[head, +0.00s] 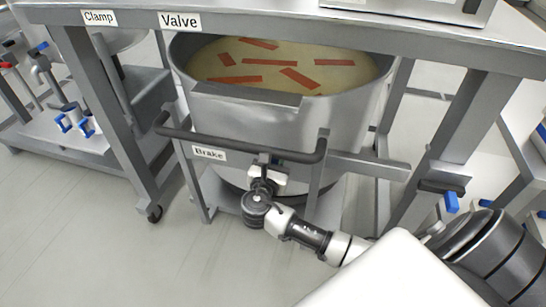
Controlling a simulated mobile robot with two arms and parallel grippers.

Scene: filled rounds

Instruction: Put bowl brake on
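The bowl (250,118) is a large steel vessel under the table, filled with a yellowish liquid with several red strips in it. It sits in a grey wheeled frame with a dark push bar (225,143) across its front. A white "Brake" label (209,153) is at the left below the bar. My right arm reaches in from the lower right, and its gripper (266,164) is at the bar's underside, right of the label. A small blue part (276,160) shows at the gripper; the fingers are too small and covered to read. My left gripper is out of view.
A grey table (330,35) with "Valve" (180,21) and "Clamp" (99,18) labels spans above the bowl. Its legs stand left and right of the frame. A lower shelf with blue-handled fittings (75,122) is at left. The floor at front left is clear.

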